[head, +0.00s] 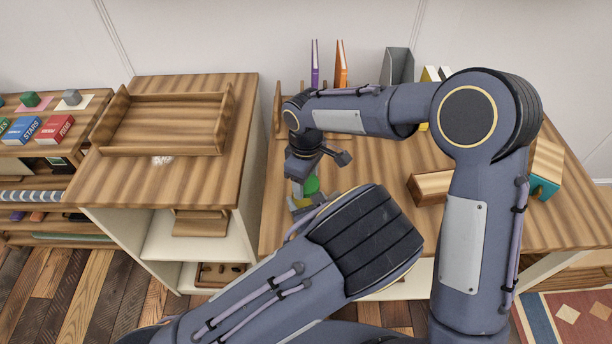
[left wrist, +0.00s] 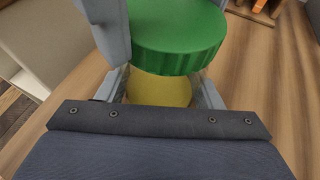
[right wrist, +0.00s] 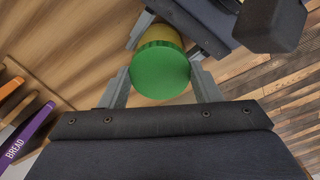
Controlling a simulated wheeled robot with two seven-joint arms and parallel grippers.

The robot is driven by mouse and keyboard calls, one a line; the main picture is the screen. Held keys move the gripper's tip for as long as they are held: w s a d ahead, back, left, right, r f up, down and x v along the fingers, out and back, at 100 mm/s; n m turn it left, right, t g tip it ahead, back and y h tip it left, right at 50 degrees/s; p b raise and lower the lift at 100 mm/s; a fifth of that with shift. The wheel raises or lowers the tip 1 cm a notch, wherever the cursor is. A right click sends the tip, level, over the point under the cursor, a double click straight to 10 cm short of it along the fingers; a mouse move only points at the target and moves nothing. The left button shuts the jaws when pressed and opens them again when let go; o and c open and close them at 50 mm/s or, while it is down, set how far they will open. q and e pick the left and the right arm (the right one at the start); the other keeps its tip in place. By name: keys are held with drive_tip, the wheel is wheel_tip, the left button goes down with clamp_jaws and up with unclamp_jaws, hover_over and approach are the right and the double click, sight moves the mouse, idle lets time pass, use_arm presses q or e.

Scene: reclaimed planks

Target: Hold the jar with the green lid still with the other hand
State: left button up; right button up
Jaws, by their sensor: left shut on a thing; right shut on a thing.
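The jar with the green lid stands on the wooden desk, its yellow body (left wrist: 160,90) between the fingers of my left gripper (left wrist: 161,92) in the left wrist view. Its green lid (right wrist: 160,70) lies between the fingers of my right gripper (right wrist: 161,88) in the right wrist view. Both grippers are shut on the jar, left on the body and right at the lid. The jar looks upright.
A wooden block (head: 430,187) and a teal-sided box (head: 545,185) lie on the desk to the right. A lower cabinet with a wooden tray (head: 165,145) stands to the left.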

drive_tip(key=shift+f, duration=0.55)
idle(0.4)
use_arm(q)
clamp_jaws()
use_arm(e)
drive_tip(key=m, duration=1)
drive_tip(key=o, duration=0.9)
drive_tip(key=shift+o, duration=0.2)
